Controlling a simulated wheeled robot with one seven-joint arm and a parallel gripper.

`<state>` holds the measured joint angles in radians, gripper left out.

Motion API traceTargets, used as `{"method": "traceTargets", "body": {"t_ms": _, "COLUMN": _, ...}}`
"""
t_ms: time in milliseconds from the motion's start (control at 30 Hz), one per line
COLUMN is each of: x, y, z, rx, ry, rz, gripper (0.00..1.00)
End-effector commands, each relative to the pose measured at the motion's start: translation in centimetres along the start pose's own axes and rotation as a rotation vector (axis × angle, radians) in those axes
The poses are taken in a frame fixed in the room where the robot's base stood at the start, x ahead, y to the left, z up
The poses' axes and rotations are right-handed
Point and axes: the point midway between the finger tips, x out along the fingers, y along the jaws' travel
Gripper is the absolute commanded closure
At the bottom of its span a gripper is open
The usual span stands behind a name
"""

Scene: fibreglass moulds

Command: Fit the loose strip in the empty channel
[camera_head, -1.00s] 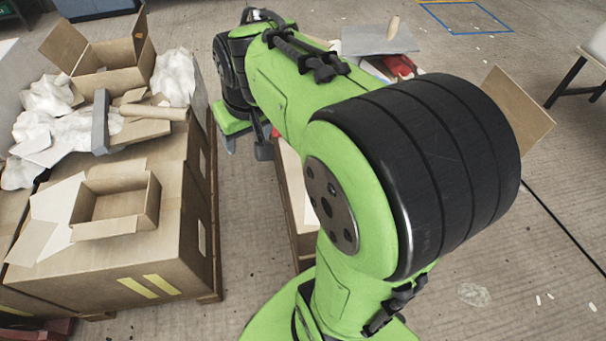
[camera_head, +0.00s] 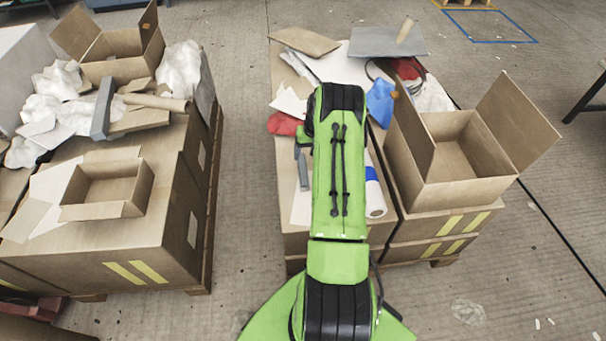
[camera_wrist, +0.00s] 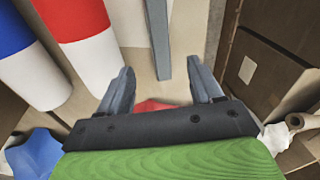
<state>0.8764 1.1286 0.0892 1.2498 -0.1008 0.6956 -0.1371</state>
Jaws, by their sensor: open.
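A narrow grey strip (camera_head: 303,171) lies on the right-hand stack of cardboard, just left of my arm. In the wrist view the grey strip (camera_wrist: 158,38) runs in from the top edge, and its near end lies between and below my fingers. My gripper (camera_wrist: 161,72) is open, with nothing between its fingers; it points down over the stack. In the head view my arm hides most of it. A thicker grey bar (camera_head: 102,108) lies among scraps on the left-hand stack. I cannot make out an empty channel in either view.
Rolls with blue (camera_wrist: 15,30) and red (camera_wrist: 70,18) bands lie beside the strip. A red cloth (camera_head: 284,124), a blue cloth (camera_head: 380,102) and an open carton (camera_head: 455,160) are on the right stack. A bare floor aisle (camera_head: 240,150) separates the stacks.

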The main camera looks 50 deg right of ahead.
Motion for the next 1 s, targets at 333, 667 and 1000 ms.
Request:
{"method": "traceTargets", "body": {"t_ms": 333, "x": 4.9, "y": 0.0, "z": 0.1, "rx": 0.0, "ry": -0.001, "rz": 0.0, "gripper": 0.35}}
{"method": "traceTargets", "body": {"t_ms": 667, "x": 8.4, "y": 0.0, "z": 0.1, "rx": 0.0, "ry": 0.001, "rz": 0.0, "gripper": 0.35}}
{"method": "traceTargets", "body": {"t_ms": 1000, "x": 8.3, "y": 0.0, "z": 0.1, "rx": -0.001, "ry": 0.0, "rz": 0.0, "gripper": 0.76}}
